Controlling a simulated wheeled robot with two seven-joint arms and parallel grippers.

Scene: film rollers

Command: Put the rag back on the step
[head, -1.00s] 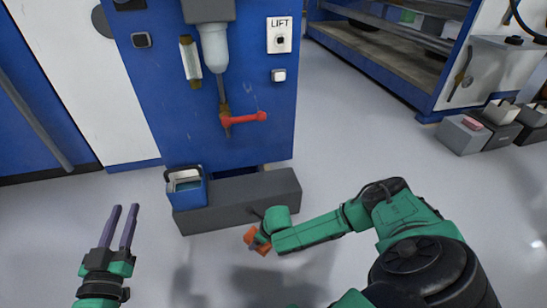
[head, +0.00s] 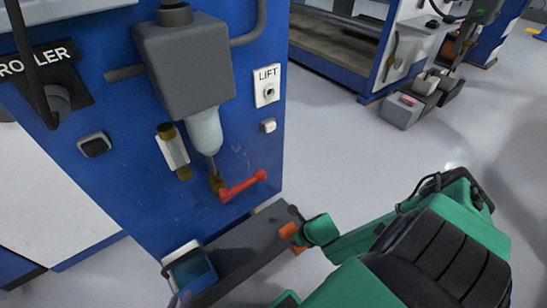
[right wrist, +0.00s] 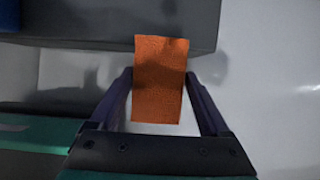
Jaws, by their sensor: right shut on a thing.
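The orange rag (head: 291,236) is in my right gripper, at the right end of the dark grey step (head: 240,248). In the right wrist view the rag (right wrist: 160,80) hangs between the two fingers of my right gripper (right wrist: 160,82), and its far end overlaps the edge of the step (right wrist: 100,28). I cannot tell whether the rag touches the step. In the head view my right gripper is mostly hidden behind its wrist.
Grey boxes (head: 402,110) stand farther back.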

